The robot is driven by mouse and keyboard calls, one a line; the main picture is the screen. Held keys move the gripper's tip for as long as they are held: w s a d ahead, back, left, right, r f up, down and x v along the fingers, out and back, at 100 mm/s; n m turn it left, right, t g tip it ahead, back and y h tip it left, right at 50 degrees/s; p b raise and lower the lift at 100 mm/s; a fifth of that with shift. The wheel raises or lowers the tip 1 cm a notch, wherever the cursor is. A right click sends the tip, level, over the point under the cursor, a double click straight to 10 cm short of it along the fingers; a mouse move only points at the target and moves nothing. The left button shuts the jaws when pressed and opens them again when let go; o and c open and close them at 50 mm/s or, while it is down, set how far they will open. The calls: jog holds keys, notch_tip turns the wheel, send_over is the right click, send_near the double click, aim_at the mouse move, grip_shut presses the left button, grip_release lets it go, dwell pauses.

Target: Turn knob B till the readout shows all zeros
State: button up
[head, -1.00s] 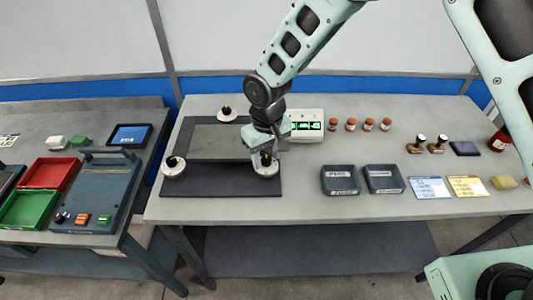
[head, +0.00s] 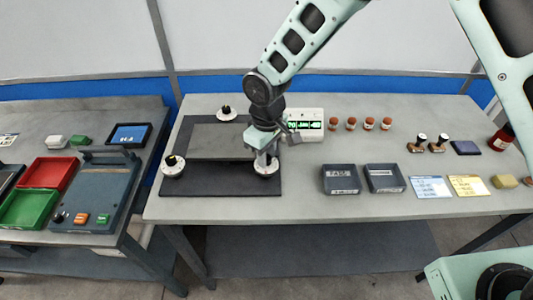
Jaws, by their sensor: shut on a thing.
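My gripper (head: 265,158) points down at the front right knob (head: 267,169) of the dark plate assembly and is shut on its black grip; the knob's white dial shows below the fingers. Two similar knobs show, one at the front left (head: 173,166) and one at the back (head: 227,113). I cannot read which letter each knob bears. The white readout box (head: 304,114) stands behind and right of my gripper. Its green display is lit with characters too small to read surely; they do not look like all zeros. My wrist hides part of the plate.
A dark base plate (head: 220,187) carries a grey slab (head: 205,142). Two dark trays (head: 341,191) stand to the right, with several red-capped bottles (head: 351,124) behind them. Stamps (head: 437,143) and cards (head: 430,188) lie farther right. Bare table lies in front of the box.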

jog(key=shift+n, duration=0.9)
jog(key=o, duration=1)
jog(key=shift+r, duration=0.15)
notch_tip(320, 180, up, 17)
jog(key=b, duration=0.3)
jog(key=shift+w+r, duration=0.1)
